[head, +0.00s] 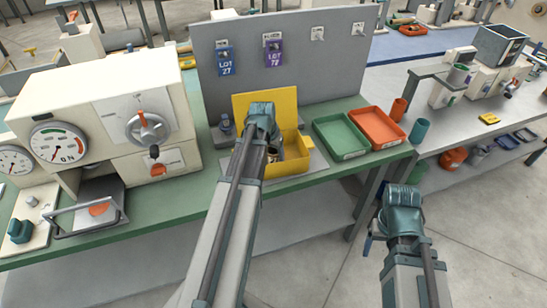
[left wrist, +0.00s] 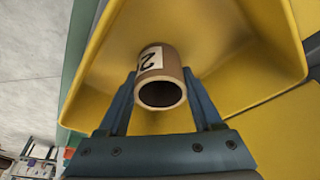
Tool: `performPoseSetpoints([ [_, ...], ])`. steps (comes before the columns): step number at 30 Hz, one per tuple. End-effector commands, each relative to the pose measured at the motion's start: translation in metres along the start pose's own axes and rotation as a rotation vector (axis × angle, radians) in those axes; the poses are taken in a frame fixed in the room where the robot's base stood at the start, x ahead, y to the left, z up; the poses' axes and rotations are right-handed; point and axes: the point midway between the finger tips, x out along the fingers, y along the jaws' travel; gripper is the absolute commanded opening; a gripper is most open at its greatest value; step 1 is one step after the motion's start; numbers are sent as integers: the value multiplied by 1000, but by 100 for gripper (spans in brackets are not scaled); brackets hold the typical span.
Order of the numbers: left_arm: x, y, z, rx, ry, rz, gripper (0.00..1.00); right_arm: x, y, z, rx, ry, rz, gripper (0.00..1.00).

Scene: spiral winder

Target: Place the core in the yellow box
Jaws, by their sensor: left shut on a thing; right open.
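The core (left wrist: 162,78) is a short brown tube with a white label bearing a black mark. In the left wrist view it sits between the two fingers of my left gripper (left wrist: 162,95), which is shut on it, with its open end facing the camera. The yellow box (head: 291,168) stands open on the green bench, its lid raised at the back. Its yellow walls (left wrist: 100,60) surround the core in the left wrist view. In the head view my left gripper (head: 268,150) is over the box and mostly hides the core. My right gripper (head: 401,196) is open and empty, off the bench's right end.
A green tray (head: 341,151) and an orange tray (head: 376,142) lie right of the box. A cream machine with dials (head: 98,118) stands to the left. A grey panel (head: 330,75) with hanging lot tags rises behind. Orange and teal cups (head: 419,131) are at the far right.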

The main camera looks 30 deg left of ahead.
Motion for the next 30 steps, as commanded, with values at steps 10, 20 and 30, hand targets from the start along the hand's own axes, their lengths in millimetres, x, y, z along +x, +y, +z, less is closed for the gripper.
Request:
performPoseSetpoints([
  [10,2,0,0,0,0,0,70,2,0,0,0,0,0,78],
  [20,1,0,0,0,0,0,97,1,0,0,0,0,0,78],
  [30,-8,0,-1,0,0,0,97,-8,1,0,0,0,0,78],
])
